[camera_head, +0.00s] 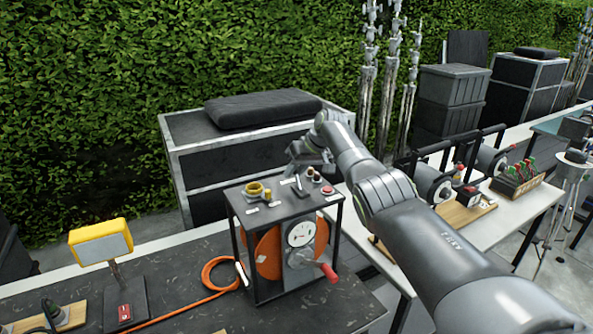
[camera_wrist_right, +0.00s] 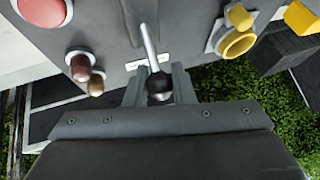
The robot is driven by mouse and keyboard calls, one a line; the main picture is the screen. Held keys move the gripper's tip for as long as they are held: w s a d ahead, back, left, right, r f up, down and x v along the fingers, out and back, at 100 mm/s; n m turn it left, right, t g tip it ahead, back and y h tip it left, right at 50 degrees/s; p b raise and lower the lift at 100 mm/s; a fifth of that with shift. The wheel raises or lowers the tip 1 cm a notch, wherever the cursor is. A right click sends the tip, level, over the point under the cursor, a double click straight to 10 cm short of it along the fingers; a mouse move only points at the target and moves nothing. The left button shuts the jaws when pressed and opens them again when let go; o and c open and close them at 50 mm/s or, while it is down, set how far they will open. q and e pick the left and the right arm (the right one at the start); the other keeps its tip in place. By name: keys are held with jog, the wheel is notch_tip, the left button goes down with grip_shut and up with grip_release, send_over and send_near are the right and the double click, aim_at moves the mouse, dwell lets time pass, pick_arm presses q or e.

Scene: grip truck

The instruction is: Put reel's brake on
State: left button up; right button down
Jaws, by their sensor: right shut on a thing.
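The cable reel (camera_head: 267,252) is an orange drum inside a black frame with a grey top panel. A metal lever (camera_wrist_right: 149,45) stands on that panel, its dark knob (camera_wrist_right: 160,86) between my fingers. My right gripper (camera_wrist_right: 160,88) is shut on the lever at its knob end; in the head view the gripper (camera_head: 303,165) is over the back of the panel. A crank with a red handle (camera_head: 329,272) and a white dial (camera_head: 300,234) are on the reel's front. My left gripper is in neither view.
The panel also bears a yellow ring fitting (camera_head: 257,191) and a red button (camera_head: 327,190). Orange cable (camera_head: 207,272) runs left over the dark bench. A yellow lamp (camera_head: 101,242) stands at left. A white table (camera_head: 502,205) with equipment is at right.

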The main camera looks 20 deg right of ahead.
jog(key=c, duration=1.3)
grip_release()
jog(key=shift+v, duration=0.9)
jog(key=shift+b+v, duration=3)
jog(key=shift+v, duration=4.75)
